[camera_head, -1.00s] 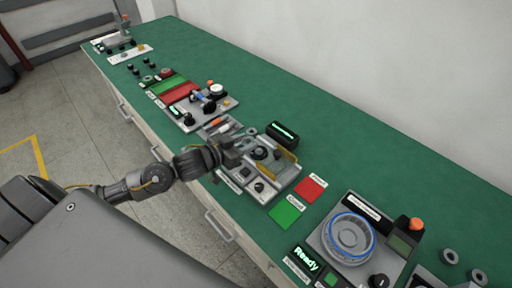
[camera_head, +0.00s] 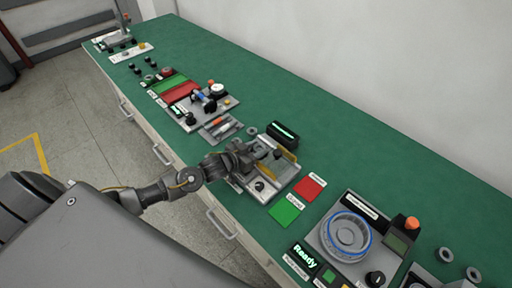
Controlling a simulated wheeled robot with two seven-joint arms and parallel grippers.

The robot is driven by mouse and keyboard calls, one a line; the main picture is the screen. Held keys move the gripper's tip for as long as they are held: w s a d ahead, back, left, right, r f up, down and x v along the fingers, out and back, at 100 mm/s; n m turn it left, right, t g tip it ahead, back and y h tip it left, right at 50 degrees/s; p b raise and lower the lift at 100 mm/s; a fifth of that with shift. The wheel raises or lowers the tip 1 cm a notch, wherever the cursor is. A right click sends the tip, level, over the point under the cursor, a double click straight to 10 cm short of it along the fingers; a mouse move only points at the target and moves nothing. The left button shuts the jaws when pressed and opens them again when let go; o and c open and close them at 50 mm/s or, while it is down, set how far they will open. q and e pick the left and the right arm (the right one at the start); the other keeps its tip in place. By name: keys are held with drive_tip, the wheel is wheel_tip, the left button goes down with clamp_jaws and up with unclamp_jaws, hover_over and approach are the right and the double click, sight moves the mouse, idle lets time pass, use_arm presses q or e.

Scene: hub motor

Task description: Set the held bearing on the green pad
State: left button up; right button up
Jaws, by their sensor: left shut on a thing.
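The green pad (camera_head: 286,211) lies flat and bare on the green bench, with a small label at its upper edge. My left gripper (camera_head: 256,152) is over the grey fixture (camera_head: 272,180), up and to the left of the green pad. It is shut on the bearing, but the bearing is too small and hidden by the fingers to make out. The gripper is clearly apart from the pad. My right gripper is not in view.
A red pad (camera_head: 309,188) lies just beyond the green one. A dark display box (camera_head: 283,134) stands behind the fixture. A round blue-rimmed device (camera_head: 346,237) stands to the right. Loose rings (camera_head: 446,254) lie at far right.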

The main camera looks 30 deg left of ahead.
use_arm(q)
drive_tip(key=shift+f, duration=0.1)
drive_tip(key=o, duration=0.6)
drive_tip(key=shift+f, duration=0.1)
drive_tip(key=shift+c, duration=0.2)
drive_tip(key=o, duration=0.4)
drive_tip(key=shift+o, duration=0.2)
drive_tip(key=shift+f+b, duration=0.1)
drive_tip(key=shift+b, duration=0.4)
drive_tip(key=b+v, duration=0.2)
drive_tip(key=v, duration=0.7)
drive_tip(key=shift+s, duration=0.4)
drive_tip(key=shift+s+a+r, duration=0.2)
drive_tip(key=shift+s+r, duration=0.2)
drive_tip(key=shift+s, duration=0.05)
